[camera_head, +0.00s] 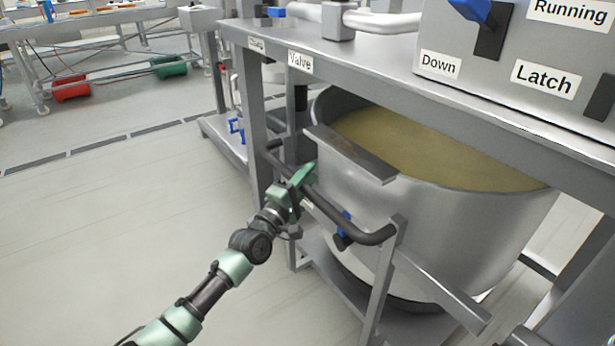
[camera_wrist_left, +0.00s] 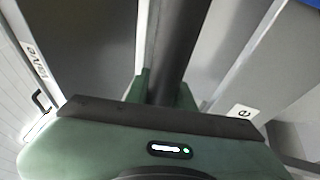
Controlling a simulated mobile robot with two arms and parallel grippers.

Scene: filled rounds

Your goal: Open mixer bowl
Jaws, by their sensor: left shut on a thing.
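The mixer bowl (camera_head: 450,225) is a large metal vessel filled with a yellowish mass, under the steel frame in the head view. A dark bar handle (camera_head: 342,222) runs in front of it and bends toward a steel bracket (camera_head: 384,280) at its right end. My left gripper (camera_head: 304,182) is shut on the bar handle near its left part. In the left wrist view the dark bar (camera_wrist_left: 178,50) runs between the green fingers (camera_wrist_left: 162,90); the fingertips are partly hidden. My right gripper is not in view.
Above the bowl is a steel frame with "Valve" (camera_head: 300,62), "Down" and "Latch" labels and a control box (camera_head: 530,60). Open floor (camera_head: 120,230) lies to the left.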

